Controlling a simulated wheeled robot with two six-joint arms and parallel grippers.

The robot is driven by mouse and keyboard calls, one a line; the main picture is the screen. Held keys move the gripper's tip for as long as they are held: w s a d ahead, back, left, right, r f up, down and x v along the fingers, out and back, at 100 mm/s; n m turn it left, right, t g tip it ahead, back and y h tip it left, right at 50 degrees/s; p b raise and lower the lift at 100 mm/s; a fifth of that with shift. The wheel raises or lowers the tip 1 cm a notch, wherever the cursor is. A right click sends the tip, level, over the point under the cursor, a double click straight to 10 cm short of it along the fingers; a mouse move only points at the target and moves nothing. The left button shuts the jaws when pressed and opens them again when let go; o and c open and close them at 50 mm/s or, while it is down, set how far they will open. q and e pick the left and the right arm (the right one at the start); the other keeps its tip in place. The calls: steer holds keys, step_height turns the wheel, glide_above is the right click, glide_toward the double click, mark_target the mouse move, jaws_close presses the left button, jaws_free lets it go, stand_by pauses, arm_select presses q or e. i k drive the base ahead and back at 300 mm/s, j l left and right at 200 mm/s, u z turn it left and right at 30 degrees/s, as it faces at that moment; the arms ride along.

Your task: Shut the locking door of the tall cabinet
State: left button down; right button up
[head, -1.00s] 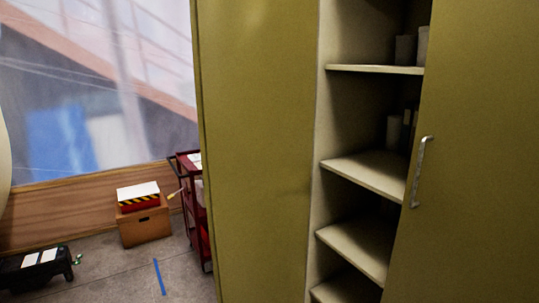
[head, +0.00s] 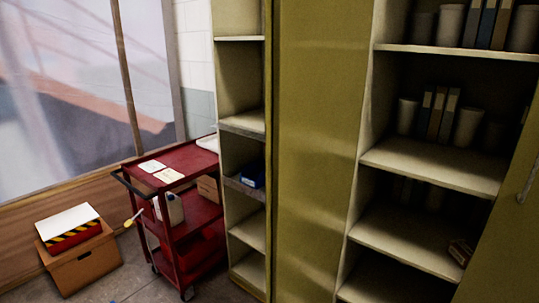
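The tall olive-green cabinet (head: 318,150) fills the middle and right of the head view. A door (head: 510,240) with a metal handle (head: 528,182) stands open at the right edge, cut off by the picture. Behind it the shelves (head: 430,160) are exposed, holding cups and binders. The door's lock cannot be made out. Neither of my grippers is in view.
A second open shelf section (head: 240,125) stands left of the olive panel. A red cart (head: 185,210) stands beside it, with a cardboard box (head: 80,262) on the floor at left. Little floor shows.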

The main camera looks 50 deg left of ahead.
mark_target(316, 52)
steer(key=i+j+z, duration=0.2)
steer(key=j, duration=2)
steer(key=k+l, duration=0.05)
steer(key=k, duration=0.05)
